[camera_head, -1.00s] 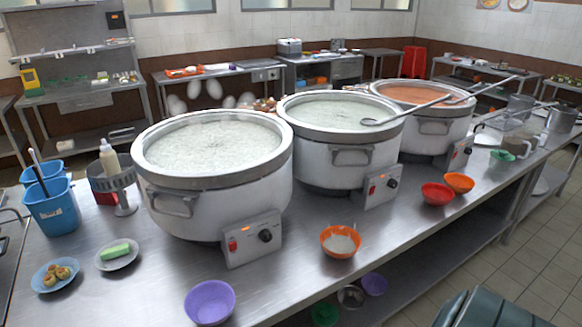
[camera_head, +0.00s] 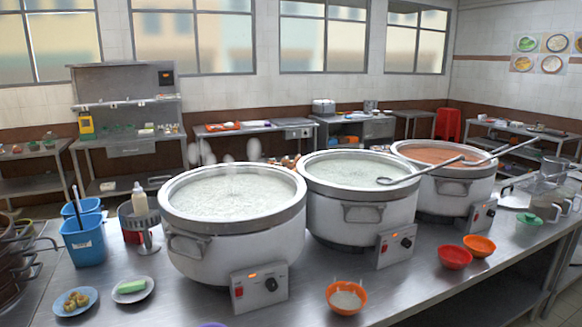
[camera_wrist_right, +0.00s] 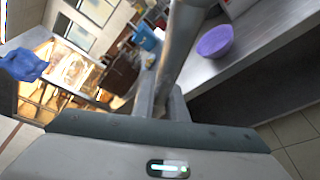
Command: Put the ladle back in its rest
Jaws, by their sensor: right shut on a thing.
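My right gripper (camera_wrist_right: 160,104) shows in the right wrist view, shut on a grey metal shaft (camera_wrist_right: 182,45) that runs up out of the picture. I take it for the ladle's handle; its bowl end is not seen. Neither gripper shows in the head view. Another ladle (camera_head: 425,172) lies across the middle stockpot (camera_head: 358,210), and one more handle (camera_head: 505,149) leans over the far right pot of orange congee (camera_head: 444,153). The nearest stockpot (camera_head: 235,240) shows no ladle. I cannot make out a ladle rest for certain.
Left of the pots stand blue bins (camera_head: 84,243), a grey perforated holder (camera_head: 135,225) and two small plates. An orange bowl (camera_head: 347,297) and red bowl (camera_head: 454,257) sit in front. A purple bowl (camera_wrist_right: 215,40) lies near the counter edge. Steam rises over the nearest pot.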

